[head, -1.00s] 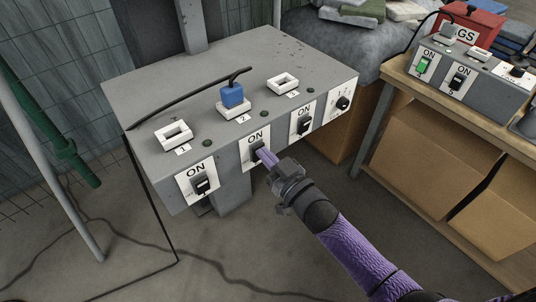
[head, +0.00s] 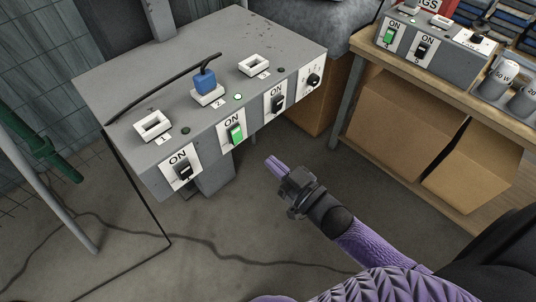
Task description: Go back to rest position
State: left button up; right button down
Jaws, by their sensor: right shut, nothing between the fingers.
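My right gripper (head: 272,163) is shut and empty, with its purple fingertips together. It hangs in free air in front of the grey control box (head: 130,85), apart from its front face. The middle switch (head: 235,133) under socket 2 shows green, and the small lamp (head: 238,97) above it is lit. The left switch (head: 183,171) and the right switch (head: 278,104) are black. A blue plug (head: 205,82) with a black cable sits in socket 2. My left gripper is not in view.
A wooden bench (head: 350,78) on the right carries a second switch box (head: 430,45) and grey cans (head: 497,80). Cardboard boxes (head: 400,120) stand beneath it. A green pipe (head: 45,150) and a grey pole (head: 50,190) are at left. The floor between is open.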

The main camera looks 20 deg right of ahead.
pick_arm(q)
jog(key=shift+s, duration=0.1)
pick_arm(e)
jog(key=s+d+f+m+g+h+p, duration=0.1)
jog(key=s+d+f+g+h, duration=0.2)
jog(key=s+f, duration=0.45)
jog(key=s+d+f+m+g+h+p, duration=0.15)
jog(key=s+f+g, duration=0.3)
jog(key=f, duration=0.65)
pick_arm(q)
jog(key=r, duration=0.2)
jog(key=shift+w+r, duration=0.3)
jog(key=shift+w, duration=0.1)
pick_arm(e)
jog(key=s+f+g+h, duration=0.1)
jog(key=s+f+g, duration=0.2)
jog(key=s, duration=0.6)
jog(key=s+f+n+g, duration=0.1)
jog(key=s+f+g, duration=0.2)
jog(key=s, duration=0.6)
jog(key=s+f+g+h, duration=0.1)
jog(key=s+f+g, duration=0.1)
jog(key=s+g, duration=0.3)
jog(key=s, duration=0.3)
jog(key=shift+s+d+f+h, duration=0.35)
jog(key=shift+s+f, duration=0.05)
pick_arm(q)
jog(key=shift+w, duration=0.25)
